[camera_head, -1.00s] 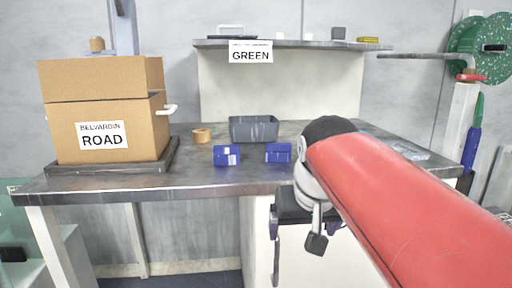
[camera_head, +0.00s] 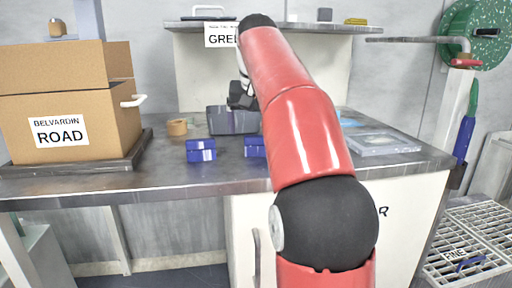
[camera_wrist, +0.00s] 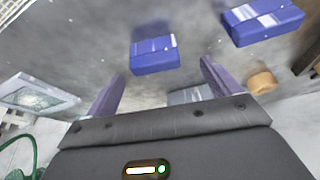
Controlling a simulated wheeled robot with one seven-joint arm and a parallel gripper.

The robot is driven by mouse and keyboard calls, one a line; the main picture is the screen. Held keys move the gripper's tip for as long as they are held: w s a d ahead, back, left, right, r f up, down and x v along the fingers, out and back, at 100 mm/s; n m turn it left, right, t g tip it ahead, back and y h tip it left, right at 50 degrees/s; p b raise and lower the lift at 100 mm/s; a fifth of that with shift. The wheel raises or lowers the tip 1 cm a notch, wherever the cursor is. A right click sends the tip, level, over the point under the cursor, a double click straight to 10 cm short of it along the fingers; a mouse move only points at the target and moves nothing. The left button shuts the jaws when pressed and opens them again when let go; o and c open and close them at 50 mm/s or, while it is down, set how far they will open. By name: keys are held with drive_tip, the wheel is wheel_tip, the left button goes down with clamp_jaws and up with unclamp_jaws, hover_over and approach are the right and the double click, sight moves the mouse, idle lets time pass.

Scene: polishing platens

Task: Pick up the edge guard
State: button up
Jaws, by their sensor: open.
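Two dark blue blocks with pale labels lie on the grey workbench: a left one (camera_head: 201,150) and a right one (camera_head: 255,147), partly hidden by my arm. I cannot tell for sure whether either is the edge guard. My gripper (camera_wrist: 162,70) is open and empty above the bench. In the wrist view the right block appears as the nearer one (camera_wrist: 155,55), ahead of and between the fingertips, apart from them. The left block shows at the upper right there (camera_wrist: 263,21).
A cardboard box (camera_head: 90,120) on a dark tray fills the left. A clear flat case (camera_head: 375,143) lies at the right. A shelf (camera_head: 320,28) overhangs the back. Grating (camera_head: 470,245) holds a small blue piece.

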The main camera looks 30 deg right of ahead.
sight(258, 136)
drive_tip(key=x, duration=0.1)
drive_tip(key=b+x, duration=0.1)
drive_tip(key=x, duration=0.3)
drive_tip(key=shift+s+d, duration=0.15)
drive_tip(key=shift+d, duration=0.2)
drive_tip(key=shift+r, duration=0.1)
drive_tip(key=c, duration=1)
drive_tip(key=shift+c, duration=0.2)
